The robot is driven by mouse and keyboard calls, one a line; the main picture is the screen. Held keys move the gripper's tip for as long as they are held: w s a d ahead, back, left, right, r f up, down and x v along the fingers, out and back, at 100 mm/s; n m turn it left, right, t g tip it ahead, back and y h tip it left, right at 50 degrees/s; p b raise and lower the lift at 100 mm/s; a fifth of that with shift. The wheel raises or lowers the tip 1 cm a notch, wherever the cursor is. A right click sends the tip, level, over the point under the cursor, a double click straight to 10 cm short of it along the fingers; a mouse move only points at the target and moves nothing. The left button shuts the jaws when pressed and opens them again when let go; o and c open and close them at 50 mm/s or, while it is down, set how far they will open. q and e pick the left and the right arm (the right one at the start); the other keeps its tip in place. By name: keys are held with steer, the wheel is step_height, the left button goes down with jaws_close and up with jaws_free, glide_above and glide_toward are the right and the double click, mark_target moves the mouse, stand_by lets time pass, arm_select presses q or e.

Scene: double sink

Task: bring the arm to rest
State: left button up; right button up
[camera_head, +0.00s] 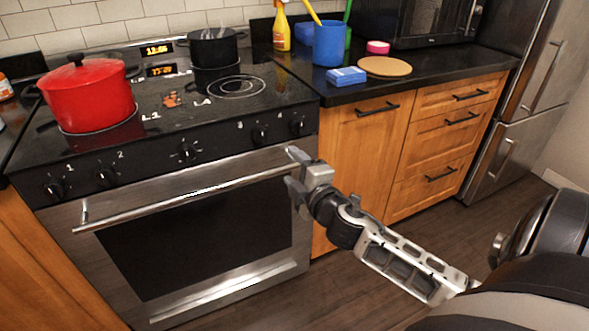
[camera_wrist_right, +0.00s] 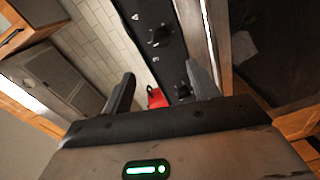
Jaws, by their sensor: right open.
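My right arm comes in from the lower right in the head view. Its gripper (camera_head: 292,172) is open, with nothing between its fingers. It is in front of the stove, near the right end of the oven door handle (camera_head: 190,190); I cannot tell whether it touches the handle. In the right wrist view the two fingers (camera_wrist_right: 160,90) stand well apart, with the stove's knob panel (camera_wrist_right: 158,35) and a bit of the red pot (camera_wrist_right: 156,98) beyond them. My left gripper is in neither view.
The red pot (camera_head: 88,95) and a black pot (camera_head: 213,48) stand on the stove. The counter (camera_head: 440,62) holds a blue cup (camera_head: 328,43), a blue box (camera_head: 346,77), a round board (camera_head: 385,67) and a yellow bottle (camera_head: 281,28). Wooden drawers (camera_head: 445,135) and a fridge (camera_head: 530,90) are right. Floor (camera_head: 400,235) is clear.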

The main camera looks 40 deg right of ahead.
stand_by(0.4)
steer(key=s+a+f+m+g+y, duration=0.2)
steer(key=s+a+f+m, duration=0.2)
steer(key=s+a, duration=0.2)
steer(key=s+a+f+m+g+y+p, duration=0.1)
steer(key=s+a+f+m+g+y, duration=0.1)
steer(key=s+a, duration=0.4)
steer(key=s+a+f+m+g+y, duration=0.2)
steer(key=s+a+f+m, duration=0.3)
steer(key=a, duration=0.5)
steer(key=shift+s+a+f+m+y+p, duration=0.3)
steer(key=shift+s+a+f+y, duration=0.25)
steer(key=shift+f, duration=0.4)
steer(key=shift+w+d, duration=0.1)
steer(key=shift+d, duration=0.1)
